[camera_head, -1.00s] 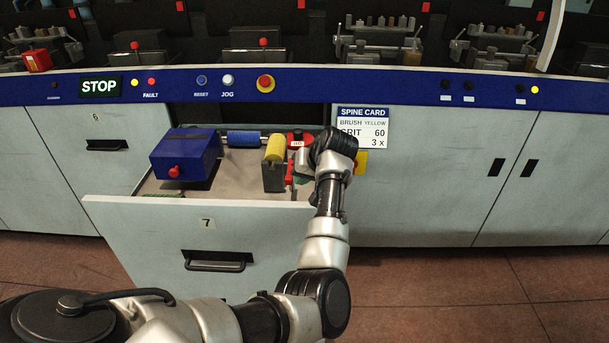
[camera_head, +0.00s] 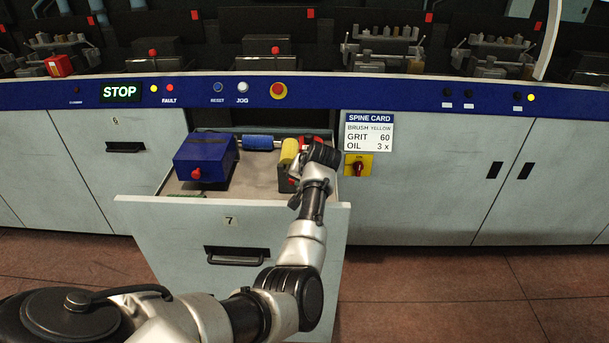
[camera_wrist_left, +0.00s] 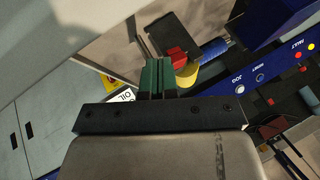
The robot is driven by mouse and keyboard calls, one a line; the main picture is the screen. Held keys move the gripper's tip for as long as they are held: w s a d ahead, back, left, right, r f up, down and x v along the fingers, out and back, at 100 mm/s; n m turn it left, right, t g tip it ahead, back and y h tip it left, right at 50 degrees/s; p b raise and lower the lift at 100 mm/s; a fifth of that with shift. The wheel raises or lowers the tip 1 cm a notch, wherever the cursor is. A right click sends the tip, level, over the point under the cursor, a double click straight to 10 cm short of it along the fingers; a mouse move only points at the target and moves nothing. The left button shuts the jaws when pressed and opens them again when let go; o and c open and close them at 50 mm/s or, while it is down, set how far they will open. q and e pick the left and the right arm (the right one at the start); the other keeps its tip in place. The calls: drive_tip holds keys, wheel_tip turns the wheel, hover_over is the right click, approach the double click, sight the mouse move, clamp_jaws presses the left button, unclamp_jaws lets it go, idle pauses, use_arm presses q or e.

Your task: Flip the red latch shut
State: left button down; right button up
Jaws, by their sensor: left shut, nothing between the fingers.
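A small red knob (camera_head: 196,174) is on the front of the blue box (camera_head: 206,155) in the open drawer. Another red part (camera_head: 310,142) lies behind my left gripper in the head view, mostly hidden. In the left wrist view a red block (camera_wrist_left: 177,53) is just beyond my fingertips, beside the yellow roller (camera_wrist_left: 187,74). I cannot tell which red part is the latch. My left gripper (camera_wrist_left: 157,64) is shut and empty, its green fingers together, close to the red block; contact is unclear. In the head view its fingers are hidden. My right gripper is not in view.
The drawer front (camera_head: 232,212), marked 7, stands pulled out below the blue panel strip (camera_head: 400,97). A blue roller (camera_head: 258,143) lies at the drawer's back. A red rotary switch (camera_head: 358,167) on a yellow plate is right of the drawer, below the spine card (camera_head: 369,132).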

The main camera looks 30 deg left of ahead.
use_arm(q)
drive_tip(key=a+m+t+h+p, duration=0.4)
drive_tip(key=a+m+h+p, duration=0.1)
drive_tip(key=a+m, duration=0.4)
drive_tip(key=shift+m+h+p, duration=0.3)
drive_tip(key=shift+m+p, duration=0.05)
drive_tip(key=shift+m, duration=0.55)
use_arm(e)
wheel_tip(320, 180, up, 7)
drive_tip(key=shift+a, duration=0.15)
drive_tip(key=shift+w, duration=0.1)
use_arm(q)
drive_tip(key=shift+w+d+f+b, duration=0.1)
drive_tip(key=shift+w+d+b, duration=0.2)
drive_tip(key=shift+w+d, duration=0.25)
drive_tip(key=shift+w+a, duration=0.1)
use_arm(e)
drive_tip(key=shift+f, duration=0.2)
